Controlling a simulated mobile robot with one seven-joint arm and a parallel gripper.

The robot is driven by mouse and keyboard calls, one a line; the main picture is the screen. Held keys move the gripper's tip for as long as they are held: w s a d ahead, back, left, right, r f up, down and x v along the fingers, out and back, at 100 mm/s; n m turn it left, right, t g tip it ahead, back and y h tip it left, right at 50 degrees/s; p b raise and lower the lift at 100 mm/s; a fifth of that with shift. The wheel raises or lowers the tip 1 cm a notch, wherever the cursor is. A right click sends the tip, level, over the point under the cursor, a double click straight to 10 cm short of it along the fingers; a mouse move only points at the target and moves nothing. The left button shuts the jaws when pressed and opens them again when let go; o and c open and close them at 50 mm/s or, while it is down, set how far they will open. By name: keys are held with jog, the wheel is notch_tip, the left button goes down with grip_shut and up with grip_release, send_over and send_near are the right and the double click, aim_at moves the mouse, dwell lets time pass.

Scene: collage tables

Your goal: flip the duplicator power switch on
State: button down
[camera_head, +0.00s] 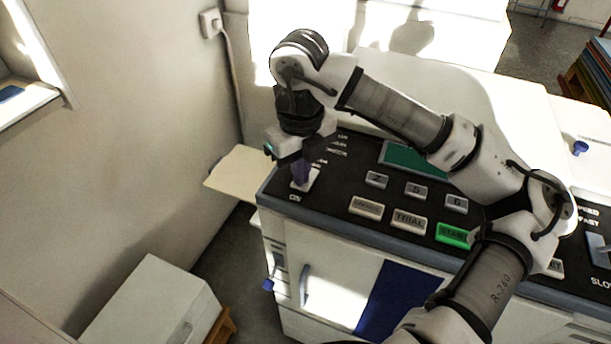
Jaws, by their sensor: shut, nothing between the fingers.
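The duplicator (330,245) is a large white machine with a black control panel on top. Its power switch (309,182) is a pale rocker at the panel's left end, with an "ON" label (294,198) just in front of it. My gripper (301,182) points down over the switch, its fingers shut and empty. The fingertips are at the switch and partly cover it. I cannot tell whether they touch it or which way the rocker is tilted.
Panel buttons lie right of the switch, including a green start button (454,235) and a green screen (402,158). A cream tray (242,174) sticks out on the left.

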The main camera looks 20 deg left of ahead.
jog(key=shift+f, duration=0.25)
jog(key=shift+r, duration=0.1)
jog(key=shift+r+p, duration=1.55)
jog(key=shift+r, duration=1.9)
